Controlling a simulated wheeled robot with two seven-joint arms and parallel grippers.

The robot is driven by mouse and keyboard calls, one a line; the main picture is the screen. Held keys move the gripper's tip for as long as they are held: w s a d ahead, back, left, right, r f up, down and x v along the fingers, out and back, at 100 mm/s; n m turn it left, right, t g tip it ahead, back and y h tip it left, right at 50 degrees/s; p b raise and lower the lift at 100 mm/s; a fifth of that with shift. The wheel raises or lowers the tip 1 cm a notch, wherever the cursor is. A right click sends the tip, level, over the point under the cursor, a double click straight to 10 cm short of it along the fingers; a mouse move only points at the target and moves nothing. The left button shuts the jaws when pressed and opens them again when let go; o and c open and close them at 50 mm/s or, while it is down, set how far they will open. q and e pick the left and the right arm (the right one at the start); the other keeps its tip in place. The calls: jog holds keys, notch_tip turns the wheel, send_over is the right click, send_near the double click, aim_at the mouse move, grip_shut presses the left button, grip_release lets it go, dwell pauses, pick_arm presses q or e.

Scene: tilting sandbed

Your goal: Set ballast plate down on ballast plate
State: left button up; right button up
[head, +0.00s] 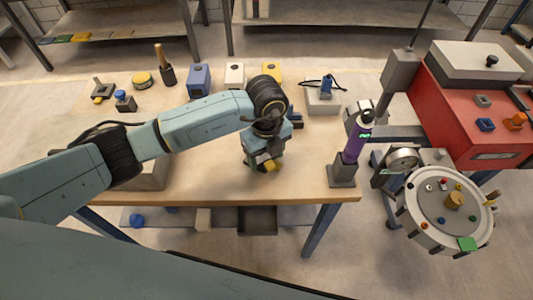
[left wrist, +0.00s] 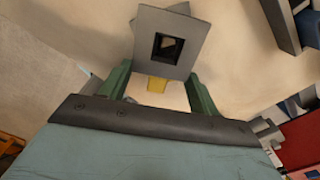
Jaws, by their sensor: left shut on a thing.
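My left gripper (head: 264,160) is over the front middle of the wooden workbench. In the left wrist view its two green fingers (left wrist: 158,82) are shut on a grey square plate (left wrist: 148,58) with a dark square hole. A small yellow part (left wrist: 157,86) shows between the fingers, below the plate's edge; yellow also shows under the gripper in the head view. Another grey corner (left wrist: 180,8) shows behind the held plate; I cannot tell whether it is a second plate or whether they touch. My right gripper is not in view.
Blue, white and yellow boxes (head: 199,80) line the back. A round white device (head: 440,235) and a red machine (head: 470,110) are at right.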

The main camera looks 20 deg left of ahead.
pick_arm(q)
jog(key=shift+f, duration=0.45)
dwell(0.6)
jog(key=o, duration=1.4)
jog(key=shift+c, duration=0.2)
jog(key=shift+r, duration=0.1)
notch_tip(320, 180, up, 8)
jog(key=p, duration=0.6)
jog(key=shift+p, duration=0.35)
